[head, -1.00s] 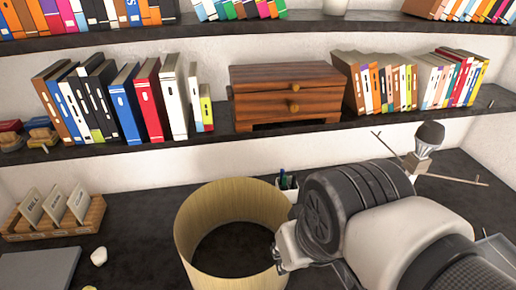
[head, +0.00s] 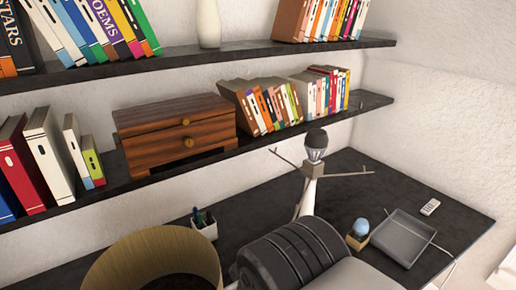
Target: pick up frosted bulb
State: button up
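A pale blue rounded bulb (head: 361,228) sits upright in a small tan box (head: 357,241) on the dark desk, right of centre; it looks like the frosted bulb. A second bulb (head: 316,142), with a dark dome and grey base, stands on top of a lamp stand (head: 312,171) with thin wooden side arms. My arm (head: 290,258) rises from the bottom edge, in front of the stand's foot and left of the tan box. My gripper's fingers do not show, so its opening and any contents are hidden.
An open tan lampshade (head: 150,262) stands at the lower left, close to my arm. A pen cup (head: 204,224) is behind it. A grey tray (head: 403,238) and a remote (head: 430,207) lie right of the box. Shelves hold books and a wooden drawer box (head: 176,133).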

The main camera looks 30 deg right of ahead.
aim_at(316, 140)
jog(key=k+l+z, duration=0.1)
jog(key=z, duration=0.4)
jog(key=k+l+z, duration=0.2)
jog(key=z, duration=0.25)
